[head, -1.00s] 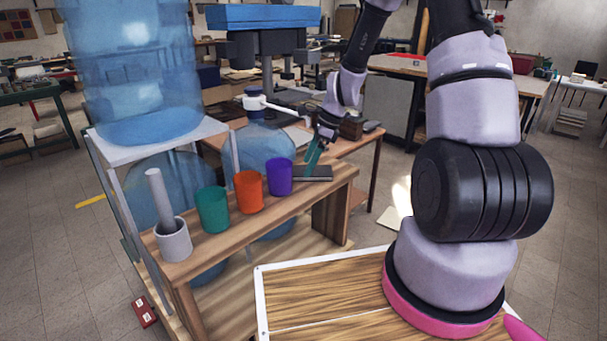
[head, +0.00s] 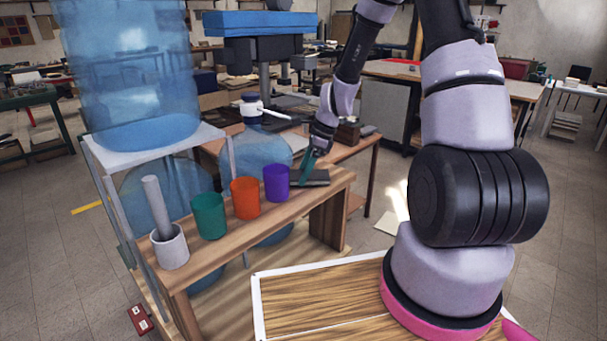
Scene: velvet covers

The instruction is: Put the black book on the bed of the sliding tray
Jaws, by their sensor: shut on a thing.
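The black book (head: 317,179) lies flat near the far right end of a wooden bench top, to the right of the purple cup. My gripper (head: 306,174) points down at the book's left end, with its teal fingers overlapping that end. The fingers are shut on the book; their tips are small and partly hidden. The book seems to be still at bench-top height. I cannot pick out the sliding tray for sure in this view.
A purple cup (head: 276,183), an orange cup (head: 245,198) and a green cup (head: 208,215) stand in a row left of the book. A grey mortar with a pestle (head: 169,246) stands at the near end. A large blue water bottle (head: 135,75) rises behind.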

